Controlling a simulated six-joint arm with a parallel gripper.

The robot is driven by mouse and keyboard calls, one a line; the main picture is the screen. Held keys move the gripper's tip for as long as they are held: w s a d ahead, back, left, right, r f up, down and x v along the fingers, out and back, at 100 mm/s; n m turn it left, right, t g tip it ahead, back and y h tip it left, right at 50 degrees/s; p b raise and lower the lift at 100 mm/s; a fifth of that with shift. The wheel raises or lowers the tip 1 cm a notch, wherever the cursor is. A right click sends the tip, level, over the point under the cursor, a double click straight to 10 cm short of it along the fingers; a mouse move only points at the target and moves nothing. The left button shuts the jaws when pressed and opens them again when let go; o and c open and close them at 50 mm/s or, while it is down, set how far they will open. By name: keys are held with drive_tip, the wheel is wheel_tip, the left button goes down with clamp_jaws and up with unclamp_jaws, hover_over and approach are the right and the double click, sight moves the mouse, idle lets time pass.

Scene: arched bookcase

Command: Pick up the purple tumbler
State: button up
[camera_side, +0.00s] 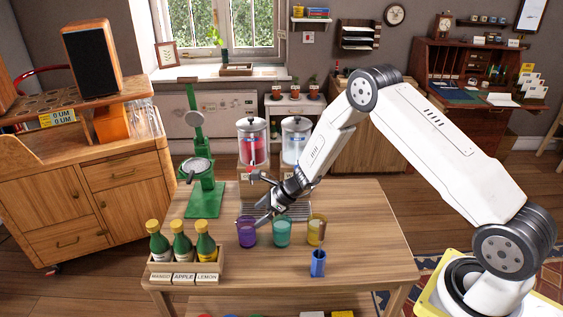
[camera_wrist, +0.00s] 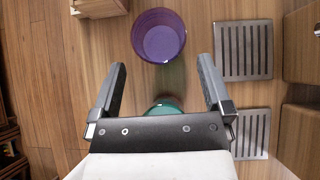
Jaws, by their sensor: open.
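The purple tumbler (camera_side: 247,232) stands upright on the wooden table, leftmost in a row of tumblers. In the wrist view the purple tumbler (camera_wrist: 159,36) is seen from above, its open rim towards the camera, beyond the fingertips and roughly centred between them. My gripper (camera_side: 258,200) is open and empty, just above and close to the purple tumbler in the side view. In the wrist view both fingers of my gripper (camera_wrist: 160,66) are spread apart with nothing between them. A teal tumbler (camera_side: 282,231) stands just right of the purple one; it is partly hidden under my gripper in the wrist view (camera_wrist: 164,107).
A yellow tumbler (camera_side: 316,229) and a small blue cup (camera_side: 318,263) stand to the right. A bottle crate (camera_side: 186,266) is on the left, a green press (camera_side: 203,197) behind it. Two drink dispensers (camera_side: 253,145) stand behind, with slotted drip trays (camera_wrist: 243,50). The front middle of the table is clear.

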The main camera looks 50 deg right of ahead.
sight(246, 224)
drive_tip(key=shift+w+a+f, duration=0.35)
drive_tip(key=shift+a+f, duration=0.05)
drive_tip(key=shift+f, duration=0.1)
drive_tip(key=shift+x, duration=2.6)
drive_tip(key=c, duration=1.2)
drive_tip(key=shift+o, duration=0.2)
drive_tip(key=shift+r, duration=0.2)
